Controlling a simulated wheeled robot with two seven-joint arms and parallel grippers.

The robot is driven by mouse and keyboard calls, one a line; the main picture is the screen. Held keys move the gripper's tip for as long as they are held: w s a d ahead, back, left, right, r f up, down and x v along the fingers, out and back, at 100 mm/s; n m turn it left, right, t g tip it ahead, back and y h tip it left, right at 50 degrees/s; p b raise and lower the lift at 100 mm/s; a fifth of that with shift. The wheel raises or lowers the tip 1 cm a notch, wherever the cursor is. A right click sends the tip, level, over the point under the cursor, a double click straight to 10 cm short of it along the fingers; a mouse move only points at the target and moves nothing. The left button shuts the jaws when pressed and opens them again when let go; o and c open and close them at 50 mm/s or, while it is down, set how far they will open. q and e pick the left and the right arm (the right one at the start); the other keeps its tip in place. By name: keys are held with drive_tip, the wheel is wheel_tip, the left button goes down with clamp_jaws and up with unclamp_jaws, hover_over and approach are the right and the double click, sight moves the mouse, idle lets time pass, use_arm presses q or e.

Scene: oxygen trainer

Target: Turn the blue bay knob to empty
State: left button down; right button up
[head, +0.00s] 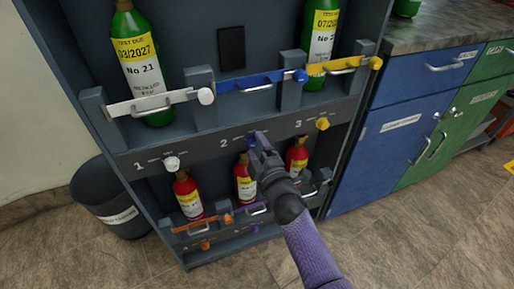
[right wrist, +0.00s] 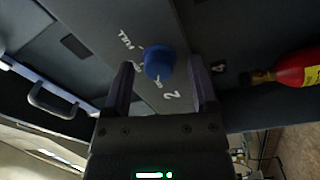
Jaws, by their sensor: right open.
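The blue knob (right wrist: 160,62) shows in the right wrist view on the grey panel, beside a white "2" and small white lettering that I cannot read clearly. Which mark the knob points to cannot be told. My right gripper (head: 258,146) is at the number 2 position in the head view and largely covers the knob there. In the right wrist view its two dark fingers are apart, one on each side of the knob, with visible gaps. The blue bay bar (head: 245,83) lies across the middle upper bay, where no bottle shows. My left gripper is not in view.
A white knob (head: 171,163) and a yellow knob (head: 322,124) sit on the same panel, either side. Green bottles (head: 140,62) stand above and red bottles (head: 187,195) below. A grey bin (head: 112,208) stands left; a blue cabinet (head: 398,128) stands right.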

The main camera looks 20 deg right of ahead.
drive_tip(key=shift+s, duration=0.25)
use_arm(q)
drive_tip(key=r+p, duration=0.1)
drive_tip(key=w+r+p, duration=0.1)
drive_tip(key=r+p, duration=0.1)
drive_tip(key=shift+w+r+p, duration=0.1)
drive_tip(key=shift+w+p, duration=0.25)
use_arm(e)
drive_tip(key=s, duration=0.9)
drive_tip(key=shift+s+d+f, duration=0.2)
drive_tip(key=shift+d+f, duration=0.1)
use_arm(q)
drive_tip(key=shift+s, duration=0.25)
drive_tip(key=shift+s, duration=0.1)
